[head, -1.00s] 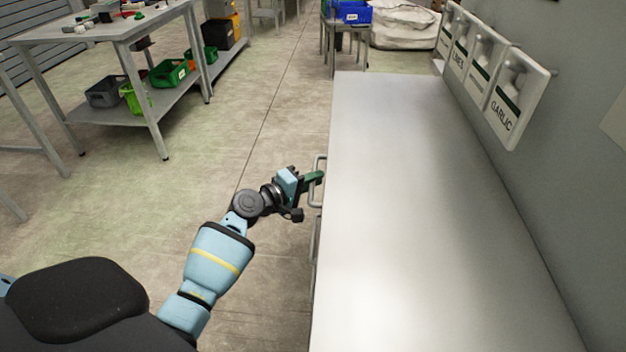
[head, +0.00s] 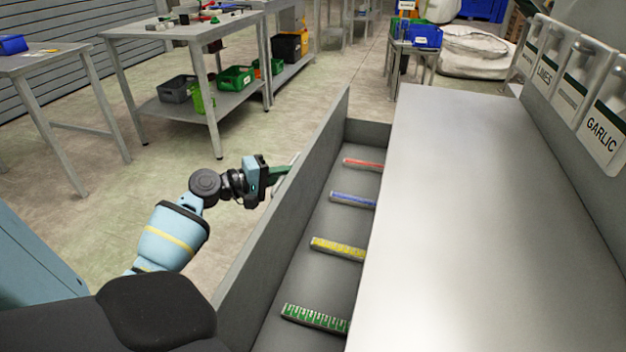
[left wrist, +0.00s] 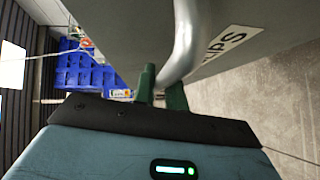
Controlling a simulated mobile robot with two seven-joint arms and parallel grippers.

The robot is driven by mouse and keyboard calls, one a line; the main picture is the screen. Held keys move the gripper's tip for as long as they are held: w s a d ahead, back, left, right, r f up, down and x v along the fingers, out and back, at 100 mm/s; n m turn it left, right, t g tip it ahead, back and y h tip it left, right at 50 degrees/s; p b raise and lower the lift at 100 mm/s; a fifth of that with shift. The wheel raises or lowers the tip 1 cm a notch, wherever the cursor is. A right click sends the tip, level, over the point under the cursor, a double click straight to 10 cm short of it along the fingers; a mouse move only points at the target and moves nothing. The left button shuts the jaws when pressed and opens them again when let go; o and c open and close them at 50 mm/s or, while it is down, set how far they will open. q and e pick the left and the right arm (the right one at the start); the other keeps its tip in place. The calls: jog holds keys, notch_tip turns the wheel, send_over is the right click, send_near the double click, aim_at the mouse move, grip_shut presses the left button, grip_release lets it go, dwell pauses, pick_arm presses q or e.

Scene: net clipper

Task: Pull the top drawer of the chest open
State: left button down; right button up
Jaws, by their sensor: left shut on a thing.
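The chest (head: 470,200) has a bare grey top along the right of the head view. Its top drawer (head: 265,235) stands well open toward the left. Red (head: 363,164), blue (head: 352,200), yellow (head: 338,248) and green (head: 315,318) strips lie spaced along its floor. My left gripper (head: 280,174) is at the outside of the drawer front, shut on the drawer handle (head: 289,175). In the left wrist view the green fingers (left wrist: 162,90) are around the silver bar handle (left wrist: 186,45). A label partly reading "IPS" shows on the drawer front. My right gripper is out of view.
Shelved tables (head: 190,30) with bins stand at the left and back. White holders with labels such as GARLIC (head: 604,130) hang on the right wall. A white sack (head: 478,50) and a small table (head: 412,48) are behind the chest.

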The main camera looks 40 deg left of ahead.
pick_arm(q)
jog(key=a, duration=0.1)
jog(key=s+a, duration=0.1)
jog(key=a+b, duration=0.1)
jog(key=shift+s+a, duration=0.3)
jog(key=shift+s, duration=0.05)
jog(key=c, duration=1.5)
grip_release()
jog(key=shift+o, duration=0.2)
jog(key=v, duration=0.8)
jog(key=shift+d, duration=0.1)
